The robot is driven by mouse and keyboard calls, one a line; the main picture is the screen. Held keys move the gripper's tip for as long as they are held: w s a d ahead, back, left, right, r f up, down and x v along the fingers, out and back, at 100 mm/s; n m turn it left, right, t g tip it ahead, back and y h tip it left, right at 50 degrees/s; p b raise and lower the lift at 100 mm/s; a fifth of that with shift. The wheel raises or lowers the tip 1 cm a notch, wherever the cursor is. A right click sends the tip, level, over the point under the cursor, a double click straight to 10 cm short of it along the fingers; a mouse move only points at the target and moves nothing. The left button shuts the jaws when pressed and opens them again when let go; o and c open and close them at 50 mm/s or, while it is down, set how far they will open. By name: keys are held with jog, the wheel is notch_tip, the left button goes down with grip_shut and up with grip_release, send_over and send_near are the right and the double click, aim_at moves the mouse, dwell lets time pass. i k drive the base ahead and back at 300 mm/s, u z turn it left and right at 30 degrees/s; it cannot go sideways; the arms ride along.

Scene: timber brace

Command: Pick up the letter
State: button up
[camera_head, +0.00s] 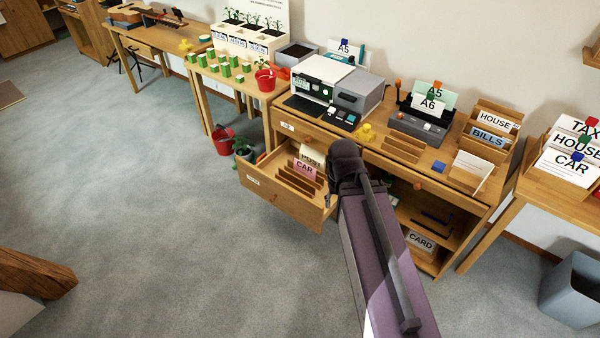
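No item in view is plainly marked as the letter. A plain white sheet or envelope (471,168) leans in a small wooden holder on the right part of the desk, and it could be the letter. Printed cards stand nearby, such as the A6 card (430,104) in a black tray and the HOUSE card (495,120) in a wooden sorter. My gripper (346,160) is at the dark end of my arm, over the desk's front edge beside the open drawer (281,199). Its fingers cannot be made out, nor whether it holds anything.
The open drawer holds dividers and a pink CAR card (304,170). A red bucket (222,142) and a grey bin (572,290) stand on the floor.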

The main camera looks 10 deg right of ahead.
aim_at(309, 171)
jog(key=i, duration=0.5)
jog(key=u, duration=0.05)
jog(key=k, duration=1.35)
jog(key=u, duration=0.45)
jog(key=i, duration=1.7)
jog(key=z, duration=0.3)
